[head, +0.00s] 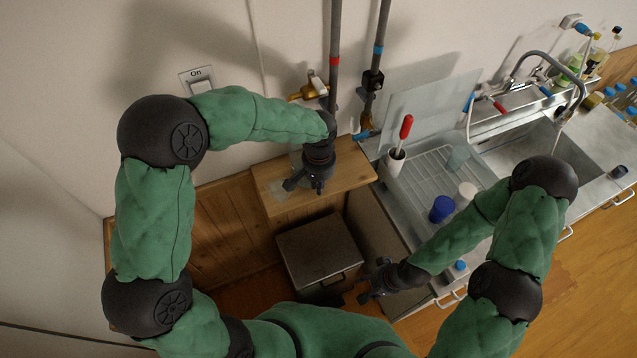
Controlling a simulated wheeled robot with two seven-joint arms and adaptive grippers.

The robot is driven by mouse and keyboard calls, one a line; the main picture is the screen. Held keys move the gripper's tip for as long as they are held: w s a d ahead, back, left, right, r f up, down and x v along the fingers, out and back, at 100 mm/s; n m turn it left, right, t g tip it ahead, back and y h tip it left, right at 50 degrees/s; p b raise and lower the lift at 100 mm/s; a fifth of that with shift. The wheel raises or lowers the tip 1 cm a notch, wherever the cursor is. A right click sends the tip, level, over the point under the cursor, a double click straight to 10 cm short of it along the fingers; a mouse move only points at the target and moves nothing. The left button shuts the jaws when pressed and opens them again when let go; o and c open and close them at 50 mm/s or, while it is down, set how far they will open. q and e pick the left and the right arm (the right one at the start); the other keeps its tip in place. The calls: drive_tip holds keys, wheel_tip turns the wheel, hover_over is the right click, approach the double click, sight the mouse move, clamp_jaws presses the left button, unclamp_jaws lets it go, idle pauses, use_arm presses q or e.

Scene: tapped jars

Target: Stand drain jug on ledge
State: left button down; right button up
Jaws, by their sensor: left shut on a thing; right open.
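The wooden ledge (352,172) sticks out below the wall pipes. My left gripper (306,186) is over the ledge, shut on what looks like the clear drain jug (296,160). The jug is mostly hidden behind the gripper and wrist; only a pale, see-through part shows. I cannot tell whether its base touches the ledge. A pale, wet-looking patch (279,188) shows on the left part of the ledge top. My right gripper (368,287) is open and empty, low in front of the counter, right of the metal box.
A brass tap (314,86) and pipes with red and blue bands are on the wall above the ledge. A lidded metal box (318,250) stands below it. The drainer (425,180) at right holds cups, including a blue cup (441,209). A white pot (395,163) holds a red-handled tool.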

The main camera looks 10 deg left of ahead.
use_arm(q)
drive_tip(key=shift+f, duration=0.3)
idle(0.5)
drive_tip(key=c, duration=1.2)
unclamp_jaws()
wheel_tip(320, 180, up, 12)
drive_tip(key=shift+s, duration=0.1)
